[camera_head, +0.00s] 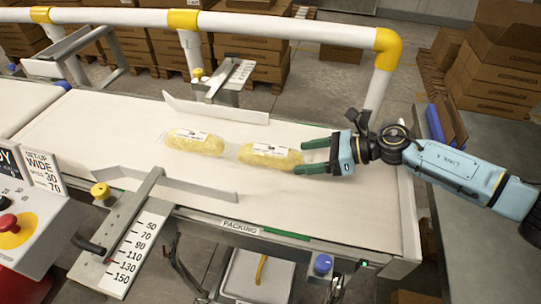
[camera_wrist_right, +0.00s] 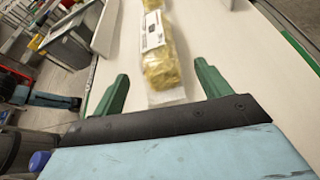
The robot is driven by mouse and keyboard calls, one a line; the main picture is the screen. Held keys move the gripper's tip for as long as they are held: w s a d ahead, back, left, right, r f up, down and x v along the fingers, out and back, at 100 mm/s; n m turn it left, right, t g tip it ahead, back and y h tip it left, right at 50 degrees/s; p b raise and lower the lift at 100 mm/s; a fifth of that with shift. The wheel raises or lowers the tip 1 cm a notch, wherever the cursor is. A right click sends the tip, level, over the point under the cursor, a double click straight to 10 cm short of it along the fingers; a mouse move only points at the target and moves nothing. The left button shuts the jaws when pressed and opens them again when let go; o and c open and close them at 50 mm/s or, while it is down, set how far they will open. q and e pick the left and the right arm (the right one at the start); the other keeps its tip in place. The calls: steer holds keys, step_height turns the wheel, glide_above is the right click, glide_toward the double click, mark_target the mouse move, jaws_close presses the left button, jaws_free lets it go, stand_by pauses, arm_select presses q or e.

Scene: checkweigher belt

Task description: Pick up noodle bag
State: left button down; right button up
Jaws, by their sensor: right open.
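Two yellow noodle bags in clear wrap with white labels lie end to end on the white belt. The left noodle bag (camera_head: 195,142) lies farther from my gripper; the right noodle bag (camera_head: 270,156) lies just left of my right gripper (camera_head: 314,156). My right gripper has green fingers, spread open and empty, pointing left at the near end of the right bag. In the right wrist view, the noodle bag (camera_wrist_right: 160,62) lies ahead of and between the open fingers (camera_wrist_right: 160,88), its clear end close to the palm. My left gripper is not in view.
White guide rails (camera_head: 215,110) stand behind and in front of the bags, left of my gripper. A white and yellow pipe rail (camera_head: 285,28) runs along the back. A control box with a red button (camera_head: 8,222) is at left.

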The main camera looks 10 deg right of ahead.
mark_target(298, 156)
steer(key=x, duration=0.5)
steer(key=shift+w+a+r, duration=0.1)
steer(key=shift+a, duration=0.1)
steer(key=c, duration=1.2)
